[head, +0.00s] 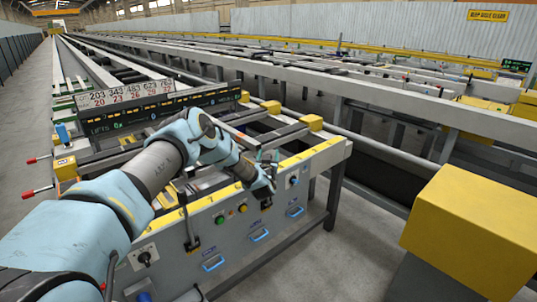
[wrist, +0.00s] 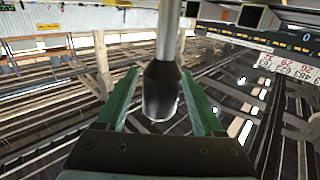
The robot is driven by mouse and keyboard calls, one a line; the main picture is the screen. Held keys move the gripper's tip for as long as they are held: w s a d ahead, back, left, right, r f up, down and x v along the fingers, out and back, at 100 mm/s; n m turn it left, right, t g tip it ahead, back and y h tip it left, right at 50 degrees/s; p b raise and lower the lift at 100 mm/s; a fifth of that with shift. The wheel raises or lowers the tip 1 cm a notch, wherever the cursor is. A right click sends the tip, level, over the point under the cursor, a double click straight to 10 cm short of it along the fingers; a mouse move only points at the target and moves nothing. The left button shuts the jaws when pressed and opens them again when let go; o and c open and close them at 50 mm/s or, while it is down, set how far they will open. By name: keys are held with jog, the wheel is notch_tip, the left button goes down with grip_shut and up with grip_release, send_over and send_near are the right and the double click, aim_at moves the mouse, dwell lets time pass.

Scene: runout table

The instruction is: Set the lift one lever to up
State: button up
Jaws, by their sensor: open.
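In the wrist view, a lever with a black grip (wrist: 160,92) on a metal shaft stands between the two green fingers of my gripper (wrist: 159,80). The fingers are apart, with gaps visible on both sides of the grip. Another black lever (head: 191,240) hangs further left. I cannot read which lever is lift one.
The panel carries blue handles (head: 260,235), a green button (head: 220,220) and a yellow button (head: 243,208). A yellow box (head: 475,235) stands at the right. Red-ended levers (head: 38,192) stick out at the left. Grey floor is clear in front of the panel's right end.

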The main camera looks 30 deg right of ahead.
grip_shut()
dwell(0.6)
dwell(0.9)
